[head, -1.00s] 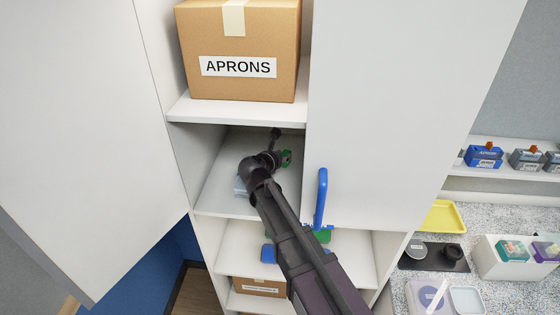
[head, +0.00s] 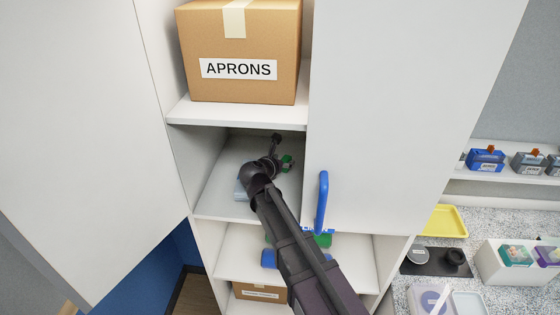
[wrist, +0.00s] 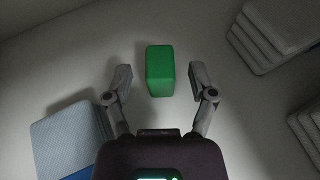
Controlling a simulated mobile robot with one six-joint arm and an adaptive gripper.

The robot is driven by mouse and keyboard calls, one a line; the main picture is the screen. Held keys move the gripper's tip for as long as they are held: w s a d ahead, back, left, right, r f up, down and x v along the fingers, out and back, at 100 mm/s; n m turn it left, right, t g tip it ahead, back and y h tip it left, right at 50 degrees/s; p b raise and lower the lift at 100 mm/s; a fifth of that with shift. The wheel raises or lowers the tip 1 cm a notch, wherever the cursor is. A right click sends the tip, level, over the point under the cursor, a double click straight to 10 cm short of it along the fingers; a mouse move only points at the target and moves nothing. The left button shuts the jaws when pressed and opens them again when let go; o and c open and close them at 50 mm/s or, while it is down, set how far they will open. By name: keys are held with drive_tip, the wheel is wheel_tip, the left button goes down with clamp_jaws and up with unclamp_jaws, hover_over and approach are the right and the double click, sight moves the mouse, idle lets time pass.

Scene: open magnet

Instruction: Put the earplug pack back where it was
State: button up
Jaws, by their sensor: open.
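A small green block (wrist: 160,70), which looks like the earplug pack though no label is readable, stands on the pale shelf (wrist: 75,60) in the wrist view. My gripper (wrist: 160,76) is open, with one finger on each side of the block and a visible gap on both sides. In the head view the green block (head: 287,162) shows beside my gripper (head: 277,148), on the cabinet shelf (head: 222,180) under the aprons box. My arm hides part of that shelf.
Grey stacked items (wrist: 275,35) are at the right. The aprons box (head: 240,55) is on the shelf above. A door with a blue handle (head: 321,203) bounds the opening on the right.

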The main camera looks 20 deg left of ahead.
drive_tip(key=shift+r, duration=0.2)
drive_tip(key=p+v, duration=0.4)
drive_tip(key=v, duration=0.6)
drive_tip(key=shift+s+r, duration=0.1)
drive_tip(key=shift+s, duration=0.1)
drive_tip(key=shift+p+v, duration=0.45)
drive_tip(key=shift+v, duration=0.35)
drive_tip(key=shift+s, duration=0.1)
